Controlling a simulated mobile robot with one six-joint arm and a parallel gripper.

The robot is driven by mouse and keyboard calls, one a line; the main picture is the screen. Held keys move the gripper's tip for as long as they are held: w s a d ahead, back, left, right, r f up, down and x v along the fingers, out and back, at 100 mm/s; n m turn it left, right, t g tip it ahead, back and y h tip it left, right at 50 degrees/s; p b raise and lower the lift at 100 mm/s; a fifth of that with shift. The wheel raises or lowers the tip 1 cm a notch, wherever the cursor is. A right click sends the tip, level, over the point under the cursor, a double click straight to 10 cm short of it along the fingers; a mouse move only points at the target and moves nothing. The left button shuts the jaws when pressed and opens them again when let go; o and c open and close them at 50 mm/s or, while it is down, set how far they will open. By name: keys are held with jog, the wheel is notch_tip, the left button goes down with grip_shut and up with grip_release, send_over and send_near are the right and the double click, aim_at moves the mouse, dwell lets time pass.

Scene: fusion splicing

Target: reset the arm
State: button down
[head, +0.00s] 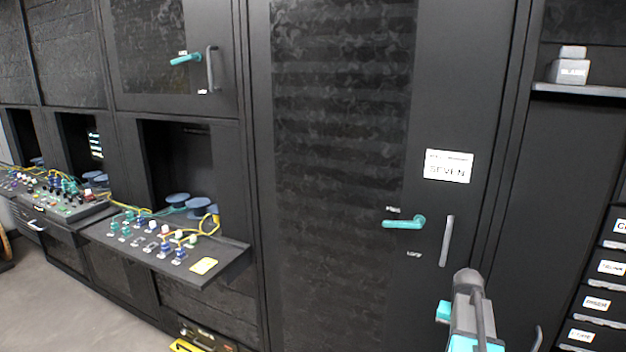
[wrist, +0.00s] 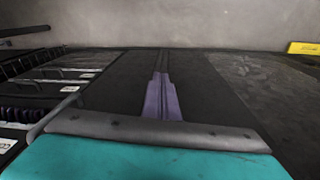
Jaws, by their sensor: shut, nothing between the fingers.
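My gripper (wrist: 160,78) shows in the wrist view as a narrow purple pair of fingers, pressed together along a middle line, with nothing held. The grey bar and teal body at the bottom of that view are mine. In the head view my arm (head: 468,312), grey and teal, rises at the lower right, in front of the tall dark cabinet door (head: 440,95). I cannot make out the fingers there.
The door marked SEVEN has a teal lever (head: 404,223) and a grey pull handle (head: 447,241). A sloped panel with colored connectors (head: 165,248) juts out at left. Labelled drawers (head: 604,268) stand at right below a shelf (head: 580,91). Grey floor (head: 75,310) is open at lower left.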

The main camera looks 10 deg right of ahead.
jog(key=s+a+f+n+g+y, duration=0.1)
jog(key=s+a+f+n+g, duration=0.15)
jog(key=a+f, duration=0.85)
jog(key=s+a+f+n+g, duration=0.15)
jog(key=s+a+f, duration=0.25)
jog(key=a+f, duration=0.7)
jog(key=s+a+f+n, duration=0.1)
jog(key=s+a+f, duration=0.2)
jog(key=s+a, duration=0.2)
jog(key=s+a+f+n+g, duration=0.1)
jog(key=s+a+f, duration=0.3)
jog(key=s, duration=0.5)
jog(key=s+a+f+n+g, duration=0.1)
jog(key=s+a+f+n, duration=0.2)
jog(key=s+a, duration=0.3)
jog(key=shift+s+a+f, duration=0.2)
jog(key=shift+s+f, duration=0.3)
jog(key=shift+s, duration=0.1)
